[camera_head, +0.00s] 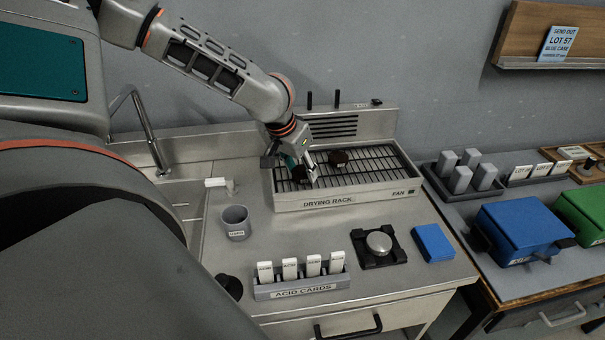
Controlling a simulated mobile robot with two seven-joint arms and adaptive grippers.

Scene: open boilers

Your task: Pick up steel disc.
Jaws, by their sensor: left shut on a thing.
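A shiny round steel disc (379,242) sits in a black square holder on the counter, right of the acid cards. My left gripper (306,177) reaches down from above at the drying rack (313,201), well behind and left of that disc. It is shut on a small dark piece (299,174) low at the rack's left part; the fingers partly hide it, and I cannot tell whether it touches the rack grid. My right gripper is not in view.
A grey cup (236,222) stands left of the rack's front. A tray of white acid cards (301,284) and a blue block (433,243) flank the disc's holder. A sink with a tap (147,132) lies left; blue (520,231) and green cases stand right.

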